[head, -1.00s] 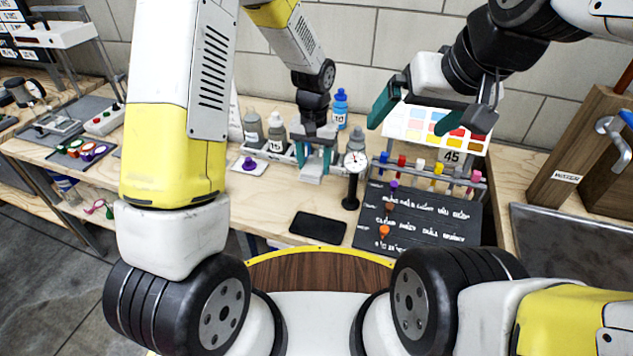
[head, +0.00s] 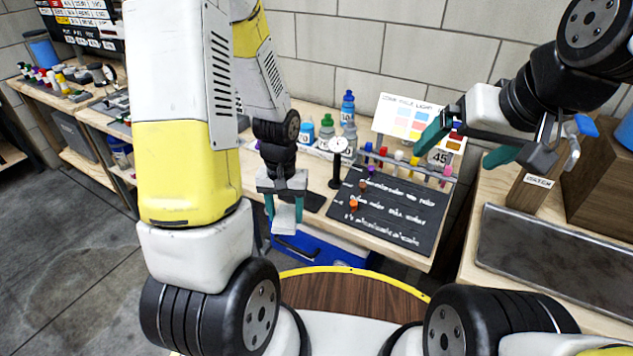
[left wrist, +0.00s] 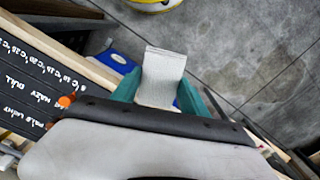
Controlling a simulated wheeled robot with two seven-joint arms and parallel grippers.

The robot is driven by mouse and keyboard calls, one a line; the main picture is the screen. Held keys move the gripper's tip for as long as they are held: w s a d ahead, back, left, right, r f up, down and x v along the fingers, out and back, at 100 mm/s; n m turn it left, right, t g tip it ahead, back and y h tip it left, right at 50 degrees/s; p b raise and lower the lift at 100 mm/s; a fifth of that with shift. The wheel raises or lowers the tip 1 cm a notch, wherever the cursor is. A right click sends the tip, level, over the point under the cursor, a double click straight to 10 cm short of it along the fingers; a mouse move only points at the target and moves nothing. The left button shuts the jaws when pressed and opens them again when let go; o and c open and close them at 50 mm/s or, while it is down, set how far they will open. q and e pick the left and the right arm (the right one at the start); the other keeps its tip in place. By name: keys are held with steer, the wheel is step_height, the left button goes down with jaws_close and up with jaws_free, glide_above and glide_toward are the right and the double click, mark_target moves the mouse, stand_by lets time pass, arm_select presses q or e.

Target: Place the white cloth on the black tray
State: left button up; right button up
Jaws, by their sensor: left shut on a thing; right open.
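The white cloth (head: 285,219) hangs as a small flat piece between the teal fingers of my left gripper (head: 285,208). My left gripper is shut on it, near the front edge of the table, with the blue box below and behind. In the left wrist view the cloth (left wrist: 162,78) sticks out past the fingers with the floor beyond. A small flat black rectangle (head: 314,201), which looks like the black tray, lies on the table just behind and right of the gripper, partly hidden by it. My right gripper (head: 468,145) is open and empty above the table's right side.
A black board with writing (head: 385,220) and orange and purple pieces lies right of the black rectangle. A dial gauge (head: 338,150), bottles (head: 347,107) and a rack of coloured tubes (head: 405,165) stand behind. A grey metal tray (head: 550,258) lies at right.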

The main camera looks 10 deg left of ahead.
arm_select(q)
steer(key=w, duration=0.5)
steer(key=w+f, duration=0.1)
steer(key=w, duration=0.8)
steer(key=shift+w+d+f, duration=0.25)
steer(key=shift+w+d, duration=0.15)
steer(key=shift+w+f, duration=0.1)
steer(key=shift+f, duration=1.65)
steer(key=o, duration=1.3)
steer(key=shift+f, duration=0.15)
steer(key=s+r+t, duration=0.1)
steer(key=s+r, duration=0.1)
steer(key=r, duration=0.9)
steer(key=s+r+t, duration=0.1)
steer(key=s+r, duration=0.1)
steer(key=r, duration=0.9)
steer(key=s+r+t, duration=0.1)
steer(key=s+r, duration=0.2)
steer(key=s, duration=0.3)
steer(key=s+d+r+t+h, duration=0.1)
steer(key=s+r, duration=0.3)
steer(key=s, duration=0.3)
steer(key=s+d+r+m+t+h, duration=0.1)
steer(key=s+r+t, duration=0.1)
steer(key=s+r, duration=0.2)
steer(key=shift+s+d+r, duration=0.1)
steer(key=shift+s+r, duration=0.05)
steer(key=shift+s, duration=1.5)
